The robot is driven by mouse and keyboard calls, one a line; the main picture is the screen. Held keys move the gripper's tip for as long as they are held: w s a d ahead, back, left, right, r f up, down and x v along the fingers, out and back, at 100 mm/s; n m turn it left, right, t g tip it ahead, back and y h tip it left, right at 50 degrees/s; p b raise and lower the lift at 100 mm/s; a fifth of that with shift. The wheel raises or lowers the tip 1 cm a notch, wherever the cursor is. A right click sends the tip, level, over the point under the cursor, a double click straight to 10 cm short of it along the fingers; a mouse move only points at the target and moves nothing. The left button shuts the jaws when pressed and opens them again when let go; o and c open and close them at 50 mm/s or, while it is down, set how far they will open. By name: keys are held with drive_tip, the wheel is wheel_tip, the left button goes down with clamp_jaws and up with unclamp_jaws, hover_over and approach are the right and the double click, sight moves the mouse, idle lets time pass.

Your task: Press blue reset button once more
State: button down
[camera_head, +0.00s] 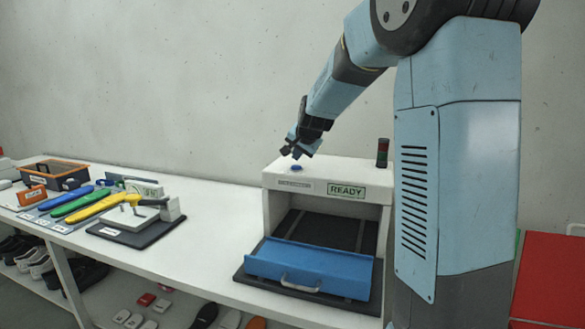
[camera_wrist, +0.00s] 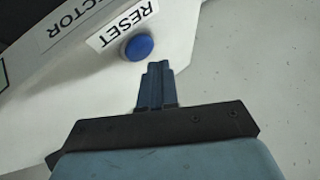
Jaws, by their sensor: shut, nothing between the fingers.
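The blue reset button (camera_head: 296,168) is on the white top of the inspection machine (camera_head: 275,190). In the wrist view the round blue button (camera_wrist: 139,47) sits beside a white label reading RESET (camera_wrist: 122,24). My gripper (camera_head: 297,152) is above the machine top, just over the button in the head view. In the wrist view its fingers (camera_wrist: 157,70) are shut and empty, with their tips close to the button's lower right edge. A gap shows in the head view; whether the tips touch the button cannot be told from the wrist view.
The machine's blue front door (camera_head: 308,267) is folded down, and its sign reads READY (camera_head: 346,190). A dark signal tower (camera_head: 382,153) stands at the top right. Coloured insoles, an orange-rimmed bin (camera_head: 52,172) and a black tray fill the table's left. A red surface (camera_head: 550,280) is at right.

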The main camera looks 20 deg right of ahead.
drive_tip(key=shift+r, duration=2.5)
drive_tip(key=shift+s, duration=0.2)
drive_tip(key=n, duration=0.2)
approach(298, 168)
drive_tip(key=w+r+v, duration=0.1)
drive_tip(key=v, duration=0.4)
drive_tip(key=s+a+f+n+g, duration=0.1)
drive_tip(key=s+f+n, duration=0.2)
drive_tip(key=s, duration=1.2)
drive_tip(key=s+f+n+g, duration=0.2)
drive_tip(key=s+f+n, duration=0.1)
drive_tip(key=s, duration=1.3)
drive_tip(key=shift+s+a+f+n+g, duration=0.3)
drive_tip(key=shift+a+f, duration=0.1)
drive_tip(key=shift+f, duration=0.15)
